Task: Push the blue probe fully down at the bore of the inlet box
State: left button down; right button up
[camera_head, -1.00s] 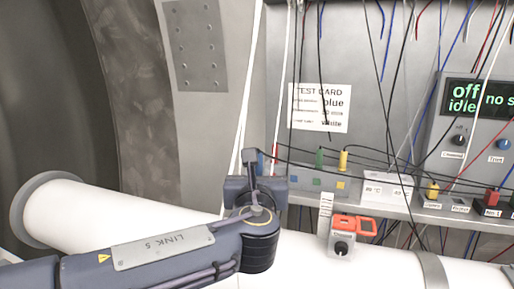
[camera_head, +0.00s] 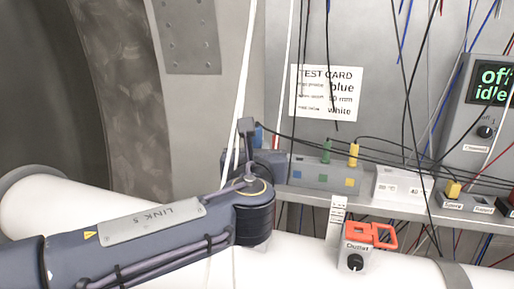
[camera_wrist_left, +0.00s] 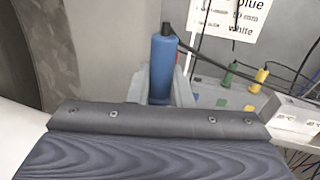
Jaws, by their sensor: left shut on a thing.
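The blue probe (camera_wrist_left: 162,70) stands upright in the left wrist view, with a black cap and a dark cable at its top. In the head view only a small blue part of it (camera_head: 259,137) shows behind my arm. My left gripper (camera_wrist_left: 160,92) is shut on the probe, with pale grey fingers on both sides. Its fingers are mostly hidden behind my wrist in the head view. The probe's lower end is hidden. I cannot make out the inlet box or its bore. My right gripper is not in view.
A grey holder (camera_head: 311,174) with colour squares carries a green probe (camera_head: 326,151) and a yellow probe (camera_head: 353,154). The outlet box (camera_head: 357,260) with an orange handle sits on the white pipe (camera_head: 300,253). Cables hang near the test card (camera_head: 325,93).

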pick_arm(q)
jog(key=shift+s+f+b, duration=0.15)
jog(key=shift+f+b, duration=0.35)
jog(key=shift+f, duration=0.05)
notch_tip(320, 180, down, 5)
jog(key=b, duration=0.4)
jog(key=shift+r, duration=0.2)
jog(key=shift+f+b, duration=3.5)
jog(key=shift+f, duration=0.3)
jog(key=c, duration=1.2)
grip_release()
jog(key=shift+c, duration=0.2)
jog(key=s, duration=0.7)
jog(key=shift+s+a+b, duration=0.2)
jog(key=shift+s+b, duration=0.15)
jog(key=shift+b, duration=0.05)
